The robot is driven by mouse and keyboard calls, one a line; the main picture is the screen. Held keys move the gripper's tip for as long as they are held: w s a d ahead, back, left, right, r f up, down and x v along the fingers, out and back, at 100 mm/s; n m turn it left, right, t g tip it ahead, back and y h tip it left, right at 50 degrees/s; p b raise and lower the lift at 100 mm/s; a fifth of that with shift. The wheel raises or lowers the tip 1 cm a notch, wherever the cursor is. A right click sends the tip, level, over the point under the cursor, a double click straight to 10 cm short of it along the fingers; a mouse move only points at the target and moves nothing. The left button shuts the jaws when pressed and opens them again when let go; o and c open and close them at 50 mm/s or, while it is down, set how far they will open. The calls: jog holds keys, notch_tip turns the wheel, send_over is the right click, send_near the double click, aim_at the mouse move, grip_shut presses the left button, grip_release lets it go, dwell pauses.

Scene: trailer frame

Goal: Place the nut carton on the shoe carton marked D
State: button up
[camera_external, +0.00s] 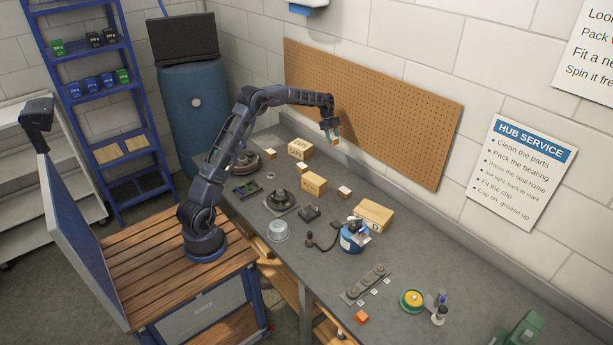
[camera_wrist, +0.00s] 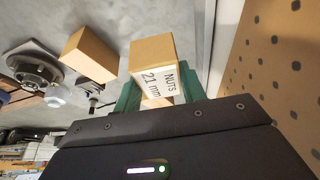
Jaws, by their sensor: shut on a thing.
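The nut carton (camera_wrist: 153,52) is a small tan box with a white label reading "NUTS 21 mm". My gripper (camera_wrist: 160,92) is shut on it, with a green finger on each side. In the external view my gripper (camera_external: 332,128) holds the nut carton (camera_external: 335,140) in the air near the pegboard, above the back of the bench. Tan cartons stand below: one at the back (camera_external: 300,148), one in the middle (camera_external: 313,184) and a larger one at right (camera_external: 373,215). Their marks are too small for me to tell which is D.
A hub part on a plate (camera_external: 281,202), a clear bowl (camera_external: 277,231) and a blue container (camera_external: 352,240) stand nearer the front. The pegboard (camera_external: 370,110) rises behind.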

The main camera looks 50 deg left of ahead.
jog(key=shift+r, duration=0.5)
jog(key=shift+d+r, duration=0.1)
jog(key=shift+d, duration=0.2)
jog(key=s+d+r+m+g, duration=0.1)
jog(key=d+m, duration=0.1)
jog(key=d, duration=0.9)
jog(key=s+d+r+m+g, duration=0.1)
jog(key=s+d+m, duration=0.1)
jog(key=d, duration=0.8)
notch_tip(320, 180, up, 3)
jog(key=m+y, duration=0.1)
jog(key=m, duration=0.3)
send_over(374, 213)
jog(key=a, duration=0.1)
jog(key=shift+g, duration=0.4)
jog(key=f, duration=1.2)
jog(key=w+f, duration=0.1)
jog(key=f, duration=0.5)
jog(key=shift+f, duration=0.3)
jog(key=shift+f, duration=0.2)
jog(key=o, duration=1.1)
jog(key=shift+o, duration=0.2)
jog(key=shift+r, duration=0.1)
